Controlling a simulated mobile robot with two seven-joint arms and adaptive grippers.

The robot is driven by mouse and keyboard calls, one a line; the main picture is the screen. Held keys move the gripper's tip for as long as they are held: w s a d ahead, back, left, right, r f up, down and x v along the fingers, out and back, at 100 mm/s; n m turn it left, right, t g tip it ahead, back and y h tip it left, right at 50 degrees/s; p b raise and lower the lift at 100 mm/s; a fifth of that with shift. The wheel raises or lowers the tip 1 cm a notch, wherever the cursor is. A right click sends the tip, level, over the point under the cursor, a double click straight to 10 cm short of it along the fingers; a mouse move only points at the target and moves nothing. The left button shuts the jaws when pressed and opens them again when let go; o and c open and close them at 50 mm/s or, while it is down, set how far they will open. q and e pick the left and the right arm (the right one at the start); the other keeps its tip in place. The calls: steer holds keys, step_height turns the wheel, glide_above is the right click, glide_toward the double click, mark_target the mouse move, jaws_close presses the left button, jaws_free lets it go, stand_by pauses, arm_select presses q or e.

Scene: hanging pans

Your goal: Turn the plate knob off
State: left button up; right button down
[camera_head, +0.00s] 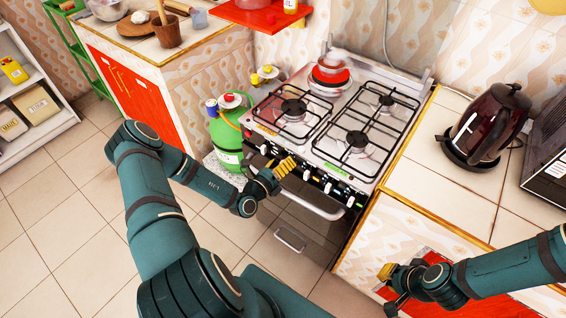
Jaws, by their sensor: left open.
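The white stove (320,135) stands in the middle with black grates over its burners. The plate (332,76) at the back left of the stove looks red, with a pale blurred thing above it. A row of knobs (328,187) runs along the stove's front panel. I cannot tell which knob is for the plate, or how it is turned. My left gripper (284,168) is open, with its yellow fingers in front of the left part of the panel, hiding some of it. I cannot tell whether it touches a knob. My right gripper (386,272) is low in front of the right counter, apart from the stove.
A green gas cylinder (228,138) stands left of the stove. A dark kettle (484,125) and a microwave (548,150) are on the right counter (440,180). The oven handle (290,240) is below the panel. The floor at left is clear.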

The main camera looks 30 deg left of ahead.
arm_select(q)
steer(key=shift+w, duration=0.1)
steer(key=c, duration=1.2)
steer(key=shift+r+n+p, duration=0.1)
steer(key=shift+n+p, duration=0.45)
steer(key=shift+n, duration=0.25)
steer(key=shift+n+p, duration=0.6)
steer(key=shift+n, duration=0.5)
steer(key=shift+a+n+p, duration=0.1)
steer(key=shift+n+p, duration=0.5)
steer(key=shift+n, duration=1.9)
